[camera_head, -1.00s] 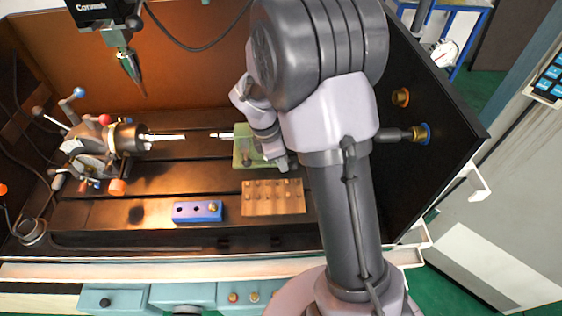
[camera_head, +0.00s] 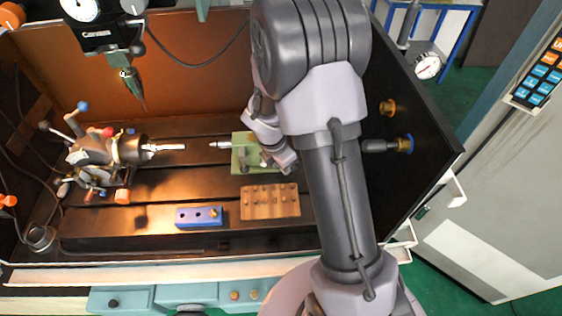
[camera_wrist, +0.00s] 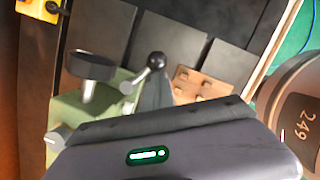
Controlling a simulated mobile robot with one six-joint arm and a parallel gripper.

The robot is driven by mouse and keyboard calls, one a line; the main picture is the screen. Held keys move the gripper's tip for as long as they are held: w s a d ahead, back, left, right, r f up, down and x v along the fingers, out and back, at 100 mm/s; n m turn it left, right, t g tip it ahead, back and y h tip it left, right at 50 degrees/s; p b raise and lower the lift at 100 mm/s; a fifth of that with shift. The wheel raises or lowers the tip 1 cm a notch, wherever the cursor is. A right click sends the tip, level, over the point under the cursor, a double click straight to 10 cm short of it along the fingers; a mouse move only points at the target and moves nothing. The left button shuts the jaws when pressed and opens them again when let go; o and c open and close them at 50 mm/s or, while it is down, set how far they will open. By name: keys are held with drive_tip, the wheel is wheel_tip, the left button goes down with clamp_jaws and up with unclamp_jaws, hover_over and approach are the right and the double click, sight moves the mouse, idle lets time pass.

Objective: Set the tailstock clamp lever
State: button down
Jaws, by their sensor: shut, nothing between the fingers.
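The green tailstock (camera_head: 241,160) stands on the machine bed, with its silver centre pointing left. In the wrist view its green body (camera_wrist: 62,118) is at the left, with a black round knob (camera_wrist: 88,66) on a silver post. A lever with a dark ball end (camera_wrist: 156,60) and a silver arm is at the middle; I take it for the clamp lever. My gripper (camera_wrist: 155,88) is shut and empty, its dark fingers just below the ball in the picture. I cannot tell whether they touch. In the head view my wrist hides the lever and part of the tailstock.
The indexing chuck (camera_head: 128,149) with several levers is at the left. A blue block (camera_head: 186,217) and a wooden block (camera_head: 270,202) with several pegs lie in front. A spindle head (camera_head: 105,35) hangs at upper left. The dark side wall (camera_head: 420,110) stands at the right.

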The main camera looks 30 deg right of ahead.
drive_tip(key=shift+w+d+n+t+p, duration=0.1)
drive_tip(key=shift+d+n+t+p, duration=0.25)
drive_tip(key=shift+n+p, duration=0.5)
drive_tip(key=shift+w+d+n+t+p, duration=0.15)
drive_tip(key=shift+d+n+p, duration=0.3)
drive_tip(key=shift+n+p, duration=0.4)
